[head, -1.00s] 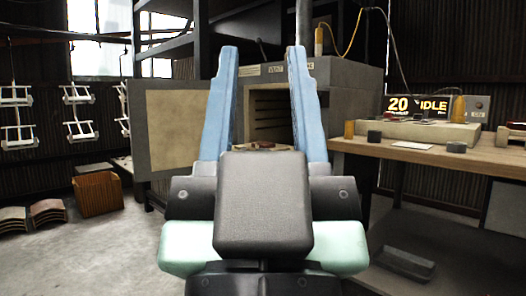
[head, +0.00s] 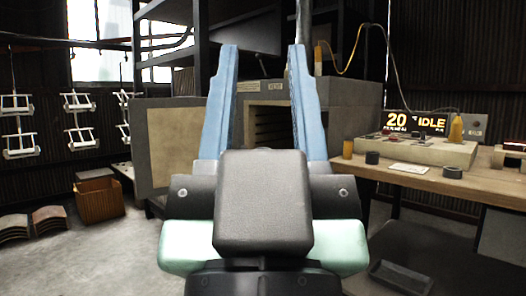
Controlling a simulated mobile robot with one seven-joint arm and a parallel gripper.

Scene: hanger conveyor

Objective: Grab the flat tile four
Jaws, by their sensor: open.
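My gripper (head: 262,50) is open in the head view. Its two long blue fingers point up and away from me, with nothing seen between their tips. The fingers stand in front of a grey kiln (head: 350,112), and its dark opening (head: 268,125) shows between them. I cannot make out a tile marked four. Stacks of curved tiles (head: 50,220) lie on the floor at the left; whether any flat tile is among them is unclear. My gripper's dark body hides the lower middle of the view.
An open brown crate (head: 98,200) stands on the floor at left, below hanging white racks (head: 78,118). The kiln door (head: 168,142) is swung open. A wooden table (head: 460,183) at right holds a control box (head: 430,145) reading 20 and IDLE, a pale card (head: 409,169) and dark knobs.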

